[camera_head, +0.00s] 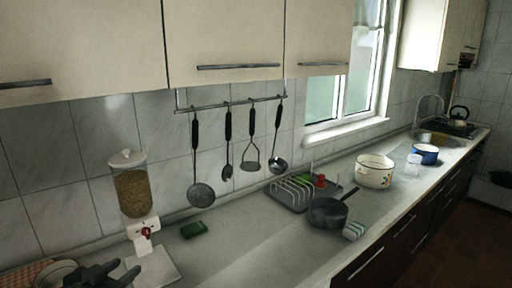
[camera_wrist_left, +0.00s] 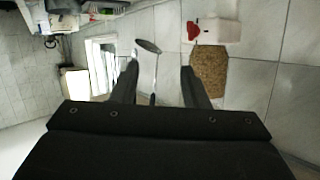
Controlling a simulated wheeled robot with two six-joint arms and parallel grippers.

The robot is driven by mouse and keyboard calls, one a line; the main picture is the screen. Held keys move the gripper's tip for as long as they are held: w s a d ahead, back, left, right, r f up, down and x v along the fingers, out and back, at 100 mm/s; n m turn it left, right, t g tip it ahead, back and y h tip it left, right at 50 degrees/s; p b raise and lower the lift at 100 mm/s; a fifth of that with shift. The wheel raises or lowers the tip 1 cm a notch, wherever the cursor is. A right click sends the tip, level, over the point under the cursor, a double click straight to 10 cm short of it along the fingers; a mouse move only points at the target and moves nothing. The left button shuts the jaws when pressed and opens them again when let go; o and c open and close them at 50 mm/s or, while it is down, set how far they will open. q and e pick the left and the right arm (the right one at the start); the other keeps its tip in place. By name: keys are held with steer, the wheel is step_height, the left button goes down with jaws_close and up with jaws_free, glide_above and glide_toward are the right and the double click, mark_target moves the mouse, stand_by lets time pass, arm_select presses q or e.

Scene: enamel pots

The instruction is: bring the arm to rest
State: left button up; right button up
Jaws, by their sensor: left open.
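My left gripper (camera_head: 103,276) shows at the bottom left of the head view, low over the near end of the counter. In the left wrist view my left gripper (camera_wrist_left: 158,88) has its two dark fingers spread apart, with nothing held between them. Beyond the fingers, the wrist view shows the tiled wall, a hanging skimmer (camera_wrist_left: 148,46) and the grain dispenser (camera_wrist_left: 209,75). My right gripper is in neither view.
The grain dispenser (camera_head: 134,190) stands close to my left gripper. A striped cloth and a pot (camera_head: 57,273) sit at the left. Mid-counter (camera_head: 250,245) is clear.

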arm_select(q)
steer(key=s+f+n+g+y, duration=0.2)
steer(key=s+f+g, duration=0.3)
steer(key=s+f, duration=0.8)
steer(key=s+f+n+g+y, duration=0.25)
steer(key=s+f+g, duration=0.5)
steer(key=s, duration=0.95)
steer(key=s+d+f+b+x, duration=0.1)
steer(key=s+x, duration=0.1)
steer(key=x, duration=1.2)
steer(key=s+d+x, duration=0.1)
steer(key=s+x, duration=0.1)
steer(key=x, duration=1.1)
steer(key=s+d+f+b, duration=0.1)
steer(key=s+f, duration=1.4)
steer(key=f, duration=0.1)
steer(key=shift+s+d+f+g+h, duration=0.2)
steer(key=shift+s+g+h, duration=0.15)
steer(key=shift+s, duration=0.05)
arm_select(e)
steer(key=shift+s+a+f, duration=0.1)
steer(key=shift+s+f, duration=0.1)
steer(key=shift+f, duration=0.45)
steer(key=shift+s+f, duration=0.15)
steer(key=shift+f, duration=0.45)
